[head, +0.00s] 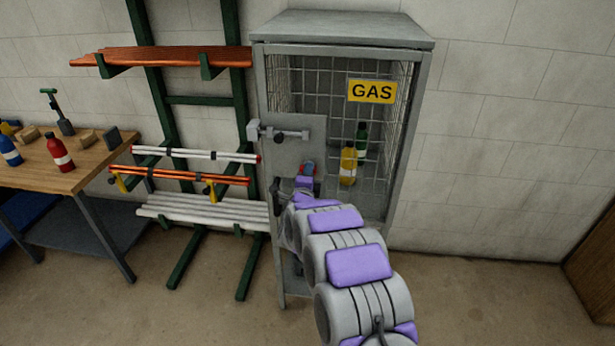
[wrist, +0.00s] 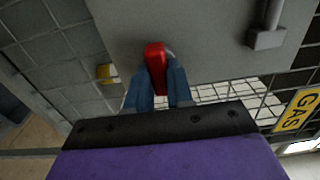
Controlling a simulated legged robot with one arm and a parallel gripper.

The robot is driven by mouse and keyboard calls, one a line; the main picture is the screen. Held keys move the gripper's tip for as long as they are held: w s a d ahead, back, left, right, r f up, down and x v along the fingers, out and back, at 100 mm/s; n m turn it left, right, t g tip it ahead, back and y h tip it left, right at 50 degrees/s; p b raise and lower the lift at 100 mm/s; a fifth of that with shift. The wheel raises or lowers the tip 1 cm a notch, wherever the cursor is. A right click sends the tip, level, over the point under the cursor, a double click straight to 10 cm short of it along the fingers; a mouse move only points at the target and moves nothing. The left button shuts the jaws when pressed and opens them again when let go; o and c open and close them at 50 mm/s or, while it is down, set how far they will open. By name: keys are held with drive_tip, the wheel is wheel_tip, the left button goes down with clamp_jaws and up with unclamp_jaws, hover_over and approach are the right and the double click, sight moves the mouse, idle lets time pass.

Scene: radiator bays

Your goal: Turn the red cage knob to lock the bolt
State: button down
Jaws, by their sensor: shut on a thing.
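The red cage knob (wrist: 156,62) sits on the grey lock plate (wrist: 205,30) of the gas cage (head: 428,48). In the wrist view the knob is between the two blue fingers of my gripper (wrist: 160,88), which is shut on it. The knob's long side runs roughly up and down in the wrist view. In the head view my gripper (head: 306,170) is at the lower right part of the plate, and the knob is mostly hidden by it. The bolt (head: 285,133) lies level across the top of the plate, its left end at the cage's left post.
A green rack with pipes (head: 205,212) and a wooden bench (head: 60,165) stand to the left.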

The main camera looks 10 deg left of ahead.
drive_tip(key=shift+d+f, duration=0.1)
drive_tip(key=c, duration=1)
unclamp_jaws()
drive_tip(key=shift+w, duration=0.15)
drive_tip(key=s+p, duration=0.2)
drive_tip(key=s, duration=1.5)
drive_tip(key=shift+s+a+p, duration=0.2)
drive_tip(key=shift+a+p, duration=0.1)
drive_tip(key=shift+p, duration=0.05)
drive_tip(key=shift+w, duration=0.1)
